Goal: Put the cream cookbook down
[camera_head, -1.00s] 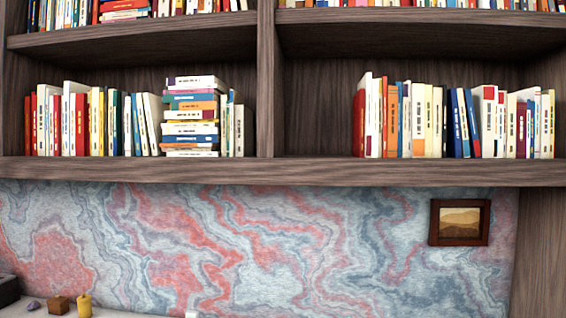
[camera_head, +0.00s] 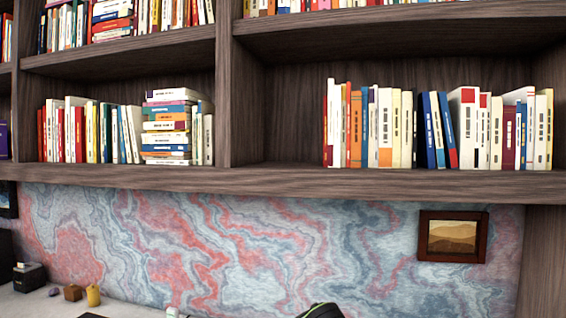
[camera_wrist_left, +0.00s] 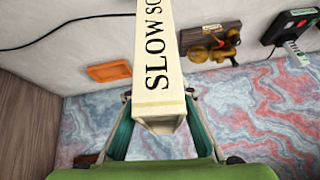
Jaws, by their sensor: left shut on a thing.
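The cream cookbook (camera_wrist_left: 160,40) is in the left wrist view, with large black letters starting "SLOW" on its spine. My left gripper (camera_wrist_left: 158,98) is shut on it, one finger on each side of the book's near end. Its far end runs out of the top of the view. I cannot tell whether the book touches anything. I do not make out the held book in the head view. My right gripper is in neither view.
The shelf (camera_head: 290,180) holds rows of upright books and a book stack (camera_head: 167,125); a bare gap lies right of the divider. A framed picture (camera_head: 453,236) hangs below. An orange flat thing (camera_wrist_left: 109,72), brass object (camera_wrist_left: 212,42) and black device (camera_wrist_left: 290,25) lie around the book.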

